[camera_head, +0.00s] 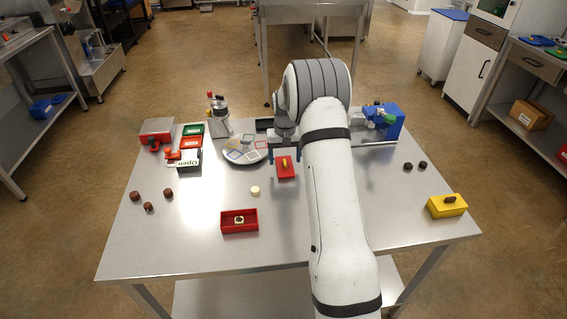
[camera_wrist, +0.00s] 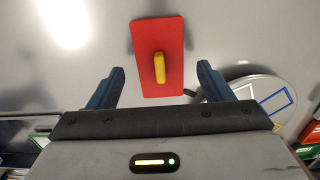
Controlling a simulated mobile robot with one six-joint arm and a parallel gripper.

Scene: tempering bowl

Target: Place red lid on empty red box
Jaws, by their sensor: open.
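The red lid (camera_head: 287,174) is a flat red plate with a yellow handle (camera_head: 285,161), near the middle of the table. In the wrist view the red lid (camera_wrist: 172,32) lies ahead of my gripper, its yellow handle (camera_wrist: 159,68) between the fingertips and touching neither. My gripper (camera_head: 285,154) is open, with blue fingers on either side of the lid; the wrist view shows my gripper (camera_wrist: 160,72) with a gap at both sides. The red box (camera_head: 239,230) stands open, nearer the front and left of the lid. A small pale and dark piece (camera_head: 239,219) shows inside it.
A cream round piece (camera_head: 255,190) lies between box and lid. Several brown pieces (camera_head: 168,193) lie at left. A round plate with coloured squares (camera_head: 245,157) stands behind. A yellow box (camera_head: 447,211) is at right. The table's front left is clear.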

